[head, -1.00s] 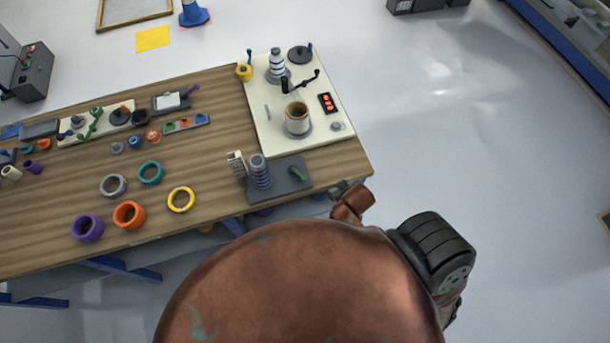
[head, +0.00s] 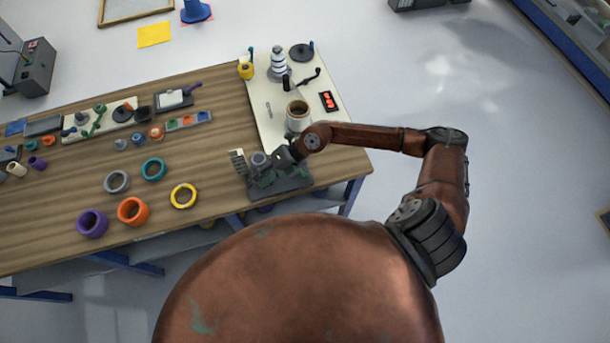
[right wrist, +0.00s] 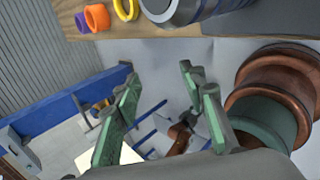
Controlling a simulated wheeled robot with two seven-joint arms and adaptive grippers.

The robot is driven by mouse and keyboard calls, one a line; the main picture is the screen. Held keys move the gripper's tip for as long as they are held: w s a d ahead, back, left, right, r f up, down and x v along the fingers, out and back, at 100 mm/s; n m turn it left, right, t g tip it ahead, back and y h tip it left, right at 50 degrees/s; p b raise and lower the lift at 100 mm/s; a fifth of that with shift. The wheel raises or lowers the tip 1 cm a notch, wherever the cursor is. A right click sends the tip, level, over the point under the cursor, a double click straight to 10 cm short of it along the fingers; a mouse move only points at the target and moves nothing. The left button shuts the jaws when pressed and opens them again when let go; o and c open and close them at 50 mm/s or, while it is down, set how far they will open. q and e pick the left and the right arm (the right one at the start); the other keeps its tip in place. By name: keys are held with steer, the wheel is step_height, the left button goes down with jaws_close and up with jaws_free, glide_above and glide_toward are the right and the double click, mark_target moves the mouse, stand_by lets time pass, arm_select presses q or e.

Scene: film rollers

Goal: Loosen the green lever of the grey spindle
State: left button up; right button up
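In the head view, a cream board (head: 70,136) at the left back of the table bears a small grey spindle (head: 81,118) and green lever-like parts (head: 98,121). They are too small to tell which part clamps which. My right gripper (head: 279,166) is over the dark plate at the table's front right, beside a grey ribbed cylinder (head: 259,160), well away from the cream board. In the right wrist view, the green fingers of my right gripper (right wrist: 160,88) are spread, with nothing between them. The grey cylinder (right wrist: 185,8) shows beyond them. My left gripper is not seen.
The dark plate (head: 300,181) lies near the front edge. A large cream panel (head: 262,121) with a brown-rimmed cup (head: 298,117) and a black crank is behind it. Purple (head: 92,223), orange (head: 132,211) and yellow (head: 183,196) rings stand on the wooden table (head: 215,140).

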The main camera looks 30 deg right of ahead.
mark_target(306, 174)
steer(key=d+f+h, duration=0.2)
steer(key=d, duration=0.4)
steer(key=d+f+g+h, duration=0.1)
steer(key=d+f+h, duration=0.1)
steer(key=d, duration=0.4)
steer(key=d+f+g+h, duration=0.1)
steer(key=d+h, duration=0.1)
steer(key=d, duration=0.4)
steer(key=shift+s+f+n+h, duration=0.25)
steer(key=shift+f+n+h, duration=0.15)
steer(key=shift+d+f, duration=0.2)
steer(key=shift+f, duration=0.05)
steer(key=p+x, duration=0.1)
steer(key=x, duration=0.6)
steer(key=shift+f, duration=0.2)
steer(key=shift+c, duration=0.5)
jaws_close()
